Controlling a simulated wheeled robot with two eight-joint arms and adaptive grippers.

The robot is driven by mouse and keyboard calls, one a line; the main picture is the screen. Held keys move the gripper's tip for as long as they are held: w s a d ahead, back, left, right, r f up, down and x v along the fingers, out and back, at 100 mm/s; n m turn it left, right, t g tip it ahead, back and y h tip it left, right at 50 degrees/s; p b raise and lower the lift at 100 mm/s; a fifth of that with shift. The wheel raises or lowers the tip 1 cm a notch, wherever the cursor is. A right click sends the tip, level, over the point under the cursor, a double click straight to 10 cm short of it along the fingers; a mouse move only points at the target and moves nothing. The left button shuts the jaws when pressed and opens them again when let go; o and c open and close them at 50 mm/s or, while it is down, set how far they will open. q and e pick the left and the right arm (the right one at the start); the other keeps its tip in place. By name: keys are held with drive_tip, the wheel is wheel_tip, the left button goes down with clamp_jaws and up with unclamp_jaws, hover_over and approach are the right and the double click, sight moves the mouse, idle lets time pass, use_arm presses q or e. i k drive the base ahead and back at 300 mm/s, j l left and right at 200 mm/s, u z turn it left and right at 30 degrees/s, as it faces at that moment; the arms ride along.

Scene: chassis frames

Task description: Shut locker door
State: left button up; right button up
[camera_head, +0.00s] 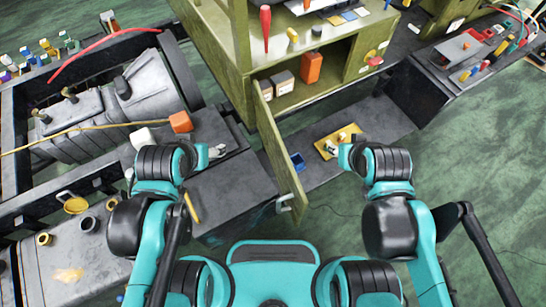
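The olive-green locker (242,62) stands at the top middle. Its door (279,158) stands open, swung out toward me and seen nearly edge-on. A pale handle (284,203) sits near the door's lower free end. My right gripper (337,147) is to the right of the door, over a yellow plate, also apart from the door. The fingers of both are too small to judge.
A yellow plate (349,133) and a small blue bin (297,161) lie on the dark surface right of the door. A grey motor-like unit (85,115) fills the left. An orange block (180,122) and a white block (142,138) are near my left arm. Green floor is open at right.

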sight(295, 196)
drive_tip(key=k, duration=0.3)
drive_tip(key=k+l+u, duration=0.3)
drive_tip(key=u, duration=0.15)
drive_tip(key=k+l+u, duration=0.2)
drive_tip(key=u, duration=0.3)
drive_tip(key=k, duration=0.1)
